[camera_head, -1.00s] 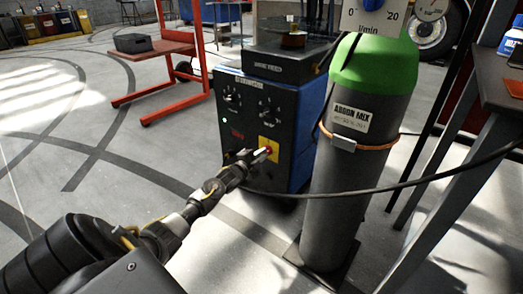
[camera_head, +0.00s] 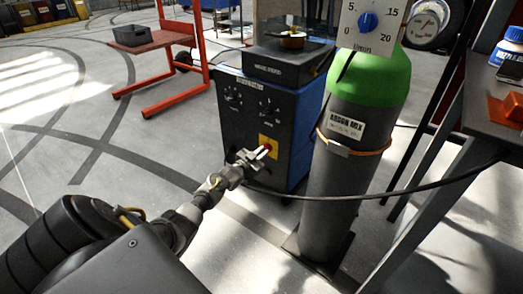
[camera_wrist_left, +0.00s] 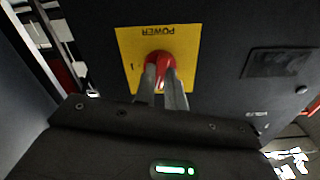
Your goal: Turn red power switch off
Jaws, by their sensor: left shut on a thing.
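The red power switch (camera_wrist_left: 158,58) sits on a yellow plate (camera_wrist_left: 188,45) marked POWER on the dark front of a welding machine (camera_head: 243,120). The plate appears upside down in the left wrist view, with a "1" mark beside the switch. My left gripper (camera_head: 262,152) reaches the switch from the front, and in the left wrist view its two fingers (camera_wrist_left: 162,75) are closed on the red knob. The fingers hide part of the knob. The yellow plate also shows in the head view (camera_head: 267,141). My right gripper is not in view.
A grey gas cylinder with a green top (camera_head: 345,170) stands just right of the machine. A black cable (camera_head: 400,190) runs across in front of it. A red cart (camera_head: 165,60) stands at the back left. A workbench (camera_head: 480,115) is at the right. The floor at left is clear.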

